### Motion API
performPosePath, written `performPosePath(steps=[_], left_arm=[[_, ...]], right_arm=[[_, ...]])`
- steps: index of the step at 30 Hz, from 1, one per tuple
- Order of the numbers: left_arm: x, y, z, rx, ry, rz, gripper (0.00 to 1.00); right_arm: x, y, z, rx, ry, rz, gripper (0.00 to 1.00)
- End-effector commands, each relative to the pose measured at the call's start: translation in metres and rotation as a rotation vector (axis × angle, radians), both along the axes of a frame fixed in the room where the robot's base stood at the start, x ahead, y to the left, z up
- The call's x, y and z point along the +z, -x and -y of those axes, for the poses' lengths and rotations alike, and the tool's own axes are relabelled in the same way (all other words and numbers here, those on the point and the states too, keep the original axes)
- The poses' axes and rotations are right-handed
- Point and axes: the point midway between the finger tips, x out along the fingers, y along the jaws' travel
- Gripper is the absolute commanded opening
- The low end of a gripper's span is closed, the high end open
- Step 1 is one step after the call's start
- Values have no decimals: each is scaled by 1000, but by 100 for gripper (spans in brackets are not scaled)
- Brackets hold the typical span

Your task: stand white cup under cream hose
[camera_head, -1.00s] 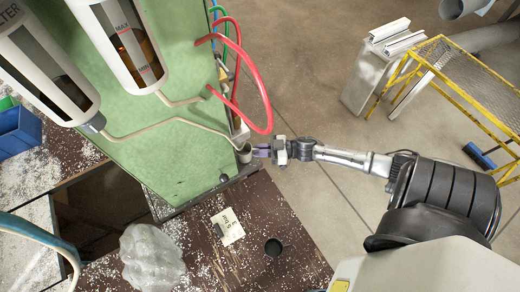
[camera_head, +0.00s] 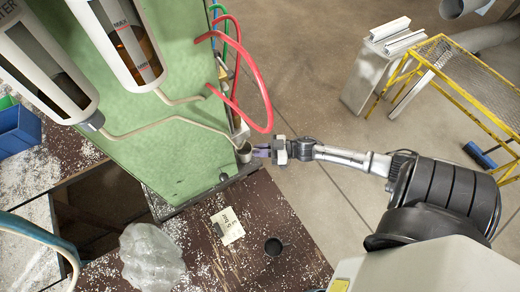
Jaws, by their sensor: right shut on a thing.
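The small white cup (camera_head: 244,155) looks greyish and sits at the lower right edge of the green machine panel. My right gripper (camera_head: 262,150) reaches in from the right and is shut on the cup's right side. From this steep view I cannot tell whether the hose end is over or inside the cup, or whether the cup's base touches anything. My left gripper is not in view.
The green panel (camera_head: 150,90) carries two bottles and red hoses (camera_head: 262,88) just above my right gripper. The brown bench (camera_head: 255,215) has a label, a round hole and white chips. A clear lumpy bag (camera_head: 150,258) lies at the front.

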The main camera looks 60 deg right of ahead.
Motion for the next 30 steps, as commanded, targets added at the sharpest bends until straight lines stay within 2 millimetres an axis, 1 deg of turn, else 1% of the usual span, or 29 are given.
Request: performPosePath(steps=[2, 3, 12, 20, 30], left_arm=[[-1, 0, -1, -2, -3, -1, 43], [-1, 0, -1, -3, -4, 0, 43], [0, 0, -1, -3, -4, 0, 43], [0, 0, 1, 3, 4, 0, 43], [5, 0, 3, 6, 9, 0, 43]], right_arm=[[-1, 0, 0, 0, -1, 1, 0], [-1, 0, 0, 0, -1, 1, 9], [-1, 0, 0, 0, -1, 1, 38], [-1, 1, 0, 0, 0, 0, 38], [0, 13, 8, 0, 1, -1, 38]])
